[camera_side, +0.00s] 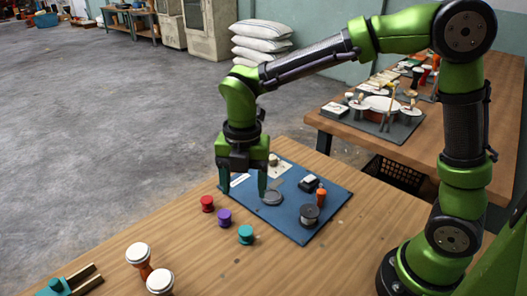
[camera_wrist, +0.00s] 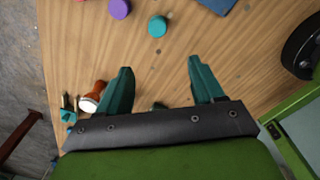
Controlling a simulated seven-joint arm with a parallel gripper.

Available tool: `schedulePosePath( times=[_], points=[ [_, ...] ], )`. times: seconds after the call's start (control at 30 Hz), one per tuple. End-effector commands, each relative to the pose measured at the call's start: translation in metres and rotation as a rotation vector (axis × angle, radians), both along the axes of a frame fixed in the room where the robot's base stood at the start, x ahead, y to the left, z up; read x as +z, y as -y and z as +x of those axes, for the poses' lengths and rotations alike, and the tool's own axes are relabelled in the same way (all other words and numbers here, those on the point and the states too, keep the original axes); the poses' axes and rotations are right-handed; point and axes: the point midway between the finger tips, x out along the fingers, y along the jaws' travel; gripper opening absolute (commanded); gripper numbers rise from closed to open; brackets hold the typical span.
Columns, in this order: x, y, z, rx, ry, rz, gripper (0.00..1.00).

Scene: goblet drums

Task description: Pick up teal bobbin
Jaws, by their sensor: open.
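The teal bobbin (camera_side: 246,234) stands on the wooden table, just off the front edge of the blue mat, nearest the viewer in a row with a purple bobbin (camera_side: 224,217) and a red bobbin (camera_side: 207,203). In the wrist view the teal bobbin (camera_wrist: 157,26) shows near the top, beyond the fingertips, with the purple bobbin (camera_wrist: 119,8) to its left. My gripper (camera_side: 243,187) is open and empty, pointing down above the left part of the mat. Its two teal fingers (camera_wrist: 158,72) are spread in the wrist view, apart from the bobbin.
The blue mat (camera_side: 327,212) holds a grey disc (camera_side: 272,198), a dark spool (camera_side: 309,215), an orange-topped tool (camera_side: 321,197) and small items. Two goblet drums (camera_side: 138,254) and a teal-and-wood fixture (camera_side: 58,286) stand at the lower left. The table around the bobbins is bare.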

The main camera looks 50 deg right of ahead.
Motion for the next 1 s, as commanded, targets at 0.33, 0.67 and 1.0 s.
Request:
schedulePosePath(
  times=[0.33, 0.67, 1.0],
  points=[
    [0.004, 0.001, 0.003, 0.423, -0.001, -0.020, 0.67],
    [-0.060, 0.001, 0.002, 0.428, -0.005, -0.020, 0.67],
    [-0.107, 0.001, 0.003, 0.426, 0.000, -0.020, 0.67]
  ],
)
